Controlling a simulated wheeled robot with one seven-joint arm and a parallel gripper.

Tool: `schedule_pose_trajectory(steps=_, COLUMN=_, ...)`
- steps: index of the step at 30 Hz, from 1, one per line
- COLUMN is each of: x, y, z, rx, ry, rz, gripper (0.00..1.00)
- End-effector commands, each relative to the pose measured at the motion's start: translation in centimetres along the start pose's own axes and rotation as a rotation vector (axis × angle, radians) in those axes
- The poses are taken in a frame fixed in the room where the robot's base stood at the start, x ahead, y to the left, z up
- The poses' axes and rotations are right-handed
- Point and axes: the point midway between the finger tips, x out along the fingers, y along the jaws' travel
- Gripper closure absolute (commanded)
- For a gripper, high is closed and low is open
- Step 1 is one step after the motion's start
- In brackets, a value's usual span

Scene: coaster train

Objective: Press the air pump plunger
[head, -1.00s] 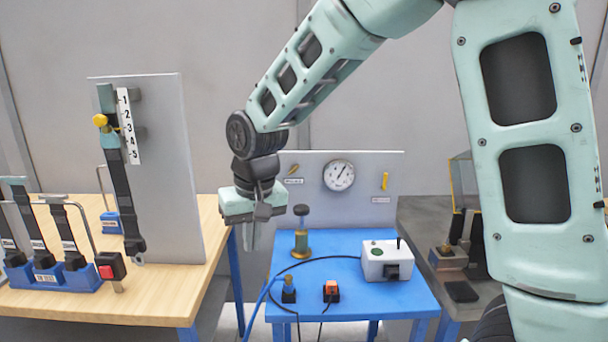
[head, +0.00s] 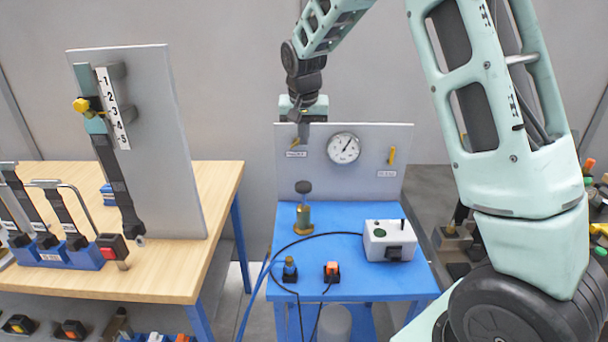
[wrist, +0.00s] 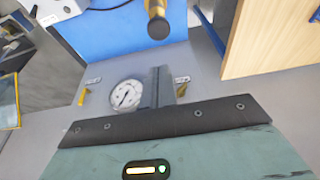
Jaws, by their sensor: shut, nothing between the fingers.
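The air pump is a brass cylinder (head: 303,217) standing upright on the blue table, with a dark round plunger knob (head: 304,187) raised on top. My gripper (head: 302,146) is above the pump in the head view, pointing down in front of the upright grey panel. Its fingers are shut and empty, with a clear gap between them and the knob. In the wrist view the closed fingers (wrist: 161,88) show beside the gauge. A brass-coloured, round-ended part (wrist: 157,22) at the top edge there looks like the pump, cut off by the frame.
The grey panel (head: 390,150) carries a round gauge (head: 343,148) and a yellow handle (head: 392,155). A white box (head: 389,241), an orange-topped button block (head: 332,271), a blue-topped piece (head: 290,270) and a black cable share the blue table (head: 355,285). A wooden table (head: 190,220) stands left.

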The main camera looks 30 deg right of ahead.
Motion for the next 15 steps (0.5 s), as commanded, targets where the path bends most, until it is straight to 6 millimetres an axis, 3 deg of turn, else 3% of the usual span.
schedule_pose_trajectory(steps=5, x=2.1, y=0.1, z=0.1, rx=-0.001, ry=-0.007, rz=0.003, gripper=1.0)
schedule_pose_trajectory(steps=15, x=8.8, y=0.1, z=0.1, rx=0.0, ry=-0.006, rz=0.004, gripper=1.0)
